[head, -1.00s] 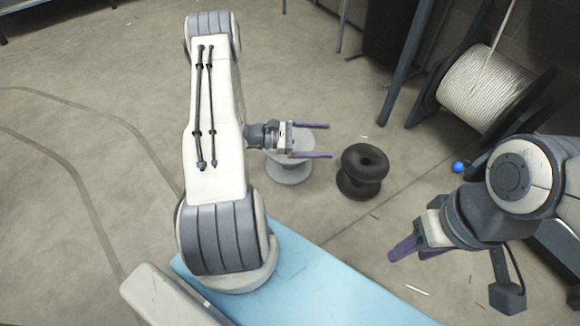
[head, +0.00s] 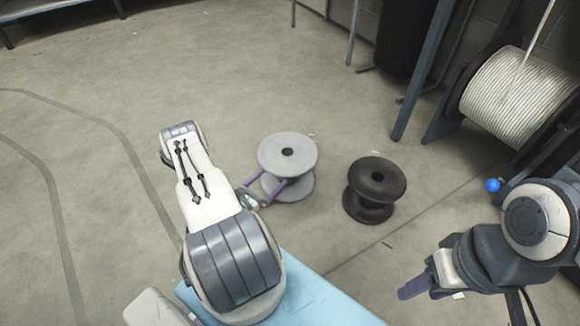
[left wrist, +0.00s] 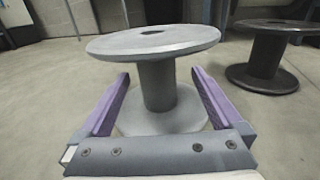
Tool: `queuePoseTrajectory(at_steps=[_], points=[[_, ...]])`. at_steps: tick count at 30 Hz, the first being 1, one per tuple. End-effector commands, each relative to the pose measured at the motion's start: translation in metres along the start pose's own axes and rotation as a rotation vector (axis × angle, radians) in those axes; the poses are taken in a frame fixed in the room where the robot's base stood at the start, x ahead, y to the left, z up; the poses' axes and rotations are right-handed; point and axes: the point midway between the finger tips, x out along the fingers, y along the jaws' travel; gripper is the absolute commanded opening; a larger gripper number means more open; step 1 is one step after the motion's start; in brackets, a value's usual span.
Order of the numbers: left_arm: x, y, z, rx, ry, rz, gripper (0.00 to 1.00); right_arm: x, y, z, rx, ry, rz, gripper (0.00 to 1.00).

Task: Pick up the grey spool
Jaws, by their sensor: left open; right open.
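The grey spool (head: 288,153) stands upright on the floor, left of a black spool. In the left wrist view the grey spool (left wrist: 157,84) is straight ahead, its core between the two purple fingers and its top flange above them. My left gripper (head: 268,181) is open around the core, below the top flange; a gap shows between each finger and the core. It also shows in the left wrist view (left wrist: 158,95). My right gripper (head: 420,285) is open and empty, low on the right, away from both spools.
The black spool (head: 375,188) stands on the floor just right of the grey one. A large reel of white rope (head: 515,98) on a blue frame and a small blue ball (head: 493,185) are at the right. The floor to the left is clear.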

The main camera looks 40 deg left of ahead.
Motion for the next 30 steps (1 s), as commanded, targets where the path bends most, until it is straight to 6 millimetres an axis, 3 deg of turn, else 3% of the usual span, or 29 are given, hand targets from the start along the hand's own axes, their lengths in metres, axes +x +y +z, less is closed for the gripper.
queuePoseTrajectory(at_steps=[1,7,11,21,30], points=[[0.007,0.002,-0.005,0.002,-0.002,0.0,1.0,0.01,0.001,0.001,0.0,-0.001,0.0,0.5],[0.026,0.014,-0.003,0.002,-0.002,0.02,1.0,0.024,0.002,0.002,0.0,-0.001,0.0,0.5],[0.032,0.015,-0.002,0.001,-0.002,0.024,1.0,0.028,0.002,0.002,0.0,-0.001,0.0,0.5],[0.071,0.013,-0.003,0.003,-0.002,0.019,1.0,0.067,0.005,0.004,0.0,-0.001,0.0,0.5],[0.083,0.013,0.002,0.0,-0.001,0.023,1.0,0.07,0.005,0.004,0.0,-0.001,0.0,0.5]])
